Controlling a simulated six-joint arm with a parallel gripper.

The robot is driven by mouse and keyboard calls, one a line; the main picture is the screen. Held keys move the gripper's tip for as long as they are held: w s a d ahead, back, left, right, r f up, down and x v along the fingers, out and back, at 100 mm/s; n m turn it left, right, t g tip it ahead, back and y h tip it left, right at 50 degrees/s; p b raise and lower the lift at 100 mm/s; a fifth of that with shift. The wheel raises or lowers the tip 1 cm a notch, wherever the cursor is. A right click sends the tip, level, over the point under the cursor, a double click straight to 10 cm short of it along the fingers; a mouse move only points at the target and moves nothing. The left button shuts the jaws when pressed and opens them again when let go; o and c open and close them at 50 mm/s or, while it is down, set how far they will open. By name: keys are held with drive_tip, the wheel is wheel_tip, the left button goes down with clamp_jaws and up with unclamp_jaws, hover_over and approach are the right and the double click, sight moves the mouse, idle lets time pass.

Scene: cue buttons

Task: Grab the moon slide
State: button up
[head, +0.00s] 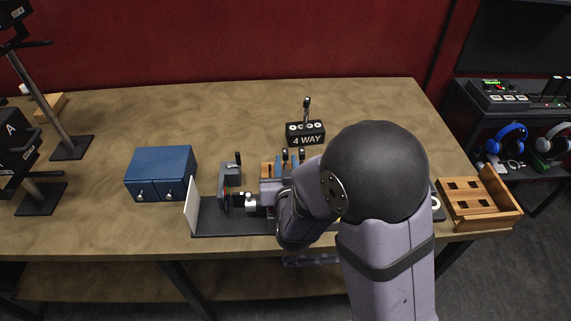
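My arm covers the right half of a dark apparatus (226,221) at the front of the table. My gripper is hidden behind my own arm links, so I cannot see its fingers or what lies between them. Several small upright slide-like pieces with dark knobs stand on the apparatus, one tan (266,170) and one blue (283,165), just left of my wrist. No moon picture can be made out, so I cannot tell which piece is the moon slide.
A white panel (191,205) stands at the apparatus's left end. A blue two-door cabinet (160,168) is further left, and a "4 WAY" switch box (305,133) stands behind. A wooden slotted box (480,197) sits at the right edge.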

sight(286, 157)
drive_tip(key=shift+p+x, duration=0.9)
drive_tip(key=shift+x, duration=1.7)
clamp_jaws()
